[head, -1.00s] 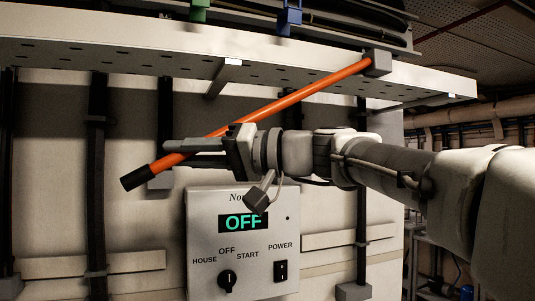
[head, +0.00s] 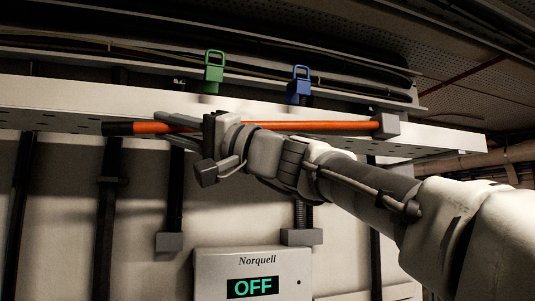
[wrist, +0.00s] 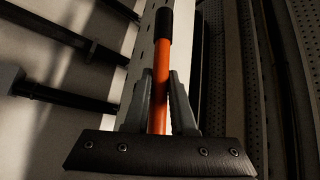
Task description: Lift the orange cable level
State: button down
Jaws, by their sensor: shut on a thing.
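The orange cable (head: 318,126) is a straight orange rod with a black end (head: 117,129) at the left. Its right end meets a grey block (head: 387,125) on the front of the pale tray rail. It lies nearly level along the rail. My gripper (head: 180,122) is shut on the cable near its black end. In the wrist view the orange cable (wrist: 163,75) runs between the two grey fingers of my gripper (wrist: 161,100), with the black end beyond them. My wrist hides part of the cable in the head view.
The pale perforated rail (head: 50,100) crosses the wall. A green clip (head: 214,72) and a blue clip (head: 299,85) stand above it. A control box (head: 253,262) reading OFF hangs below. Dark vertical conduits (head: 110,190) run down the wall.

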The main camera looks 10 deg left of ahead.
jog(key=c, duration=0.8)
grip_release()
jog(key=shift+o, duration=0.2)
jog(key=b+v, duration=0.4)
jog(key=v, duration=1.3)
jog(key=shift+d, duration=0.25)
jog(key=shift+s, duration=0.1)
jog(key=shift+c, duration=0.2)
